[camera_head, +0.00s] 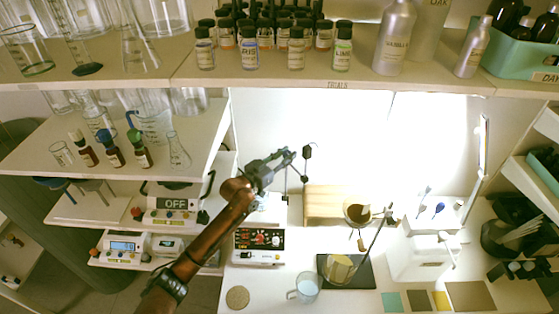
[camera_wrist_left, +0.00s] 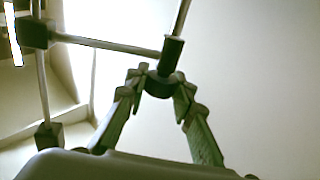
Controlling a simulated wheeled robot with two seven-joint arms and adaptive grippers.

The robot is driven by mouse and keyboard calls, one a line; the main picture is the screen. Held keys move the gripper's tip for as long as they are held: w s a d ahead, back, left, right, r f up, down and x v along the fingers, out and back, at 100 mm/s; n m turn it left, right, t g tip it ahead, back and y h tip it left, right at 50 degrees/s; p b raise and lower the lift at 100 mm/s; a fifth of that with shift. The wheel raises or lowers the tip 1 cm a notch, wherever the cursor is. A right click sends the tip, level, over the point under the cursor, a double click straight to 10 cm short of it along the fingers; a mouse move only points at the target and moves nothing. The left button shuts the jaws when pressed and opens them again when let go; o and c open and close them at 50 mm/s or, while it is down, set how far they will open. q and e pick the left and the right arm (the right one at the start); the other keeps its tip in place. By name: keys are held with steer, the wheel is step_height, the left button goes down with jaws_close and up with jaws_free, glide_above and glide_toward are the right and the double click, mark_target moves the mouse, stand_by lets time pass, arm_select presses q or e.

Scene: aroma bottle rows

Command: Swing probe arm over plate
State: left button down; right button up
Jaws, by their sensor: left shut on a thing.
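My left gripper (camera_head: 288,157) reaches up from below in the head view and is shut at the near end of the probe arm. In the left wrist view the fingers (camera_wrist_left: 160,82) close around a dark round knob (camera_wrist_left: 158,86), just below a black end piece (camera_wrist_left: 172,52). The probe arm's thin rod (camera_wrist_left: 105,45) runs left from there to a black clamp (camera_wrist_left: 33,33). In the head view a black clamp (camera_head: 308,151) stands just right of the gripper. The hot plate unit (camera_head: 259,246) sits on the bench below; my arm partly hides its plate. My right gripper is not in view.
A glass mug (camera_head: 304,288) and a dark mat (camera_head: 363,274) with a beaker stand right of the hot plate unit. A wooden block (camera_head: 323,204) stands behind. A bottle shelf (camera_head: 330,76) hangs above, and a glassware shelf (camera_head: 55,165) is at left.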

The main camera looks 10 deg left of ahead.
arm_select(q)
steer(key=shift+r, duration=0.45)
steer(key=c, duration=2)
jaws_free()
steer(key=shift+c, duration=0.2)
steer(key=o, duration=0.4)
steer(key=shift+f, duration=0.3)
steer(key=shift+f, duration=0.1)
steer(key=v, duration=1.2)
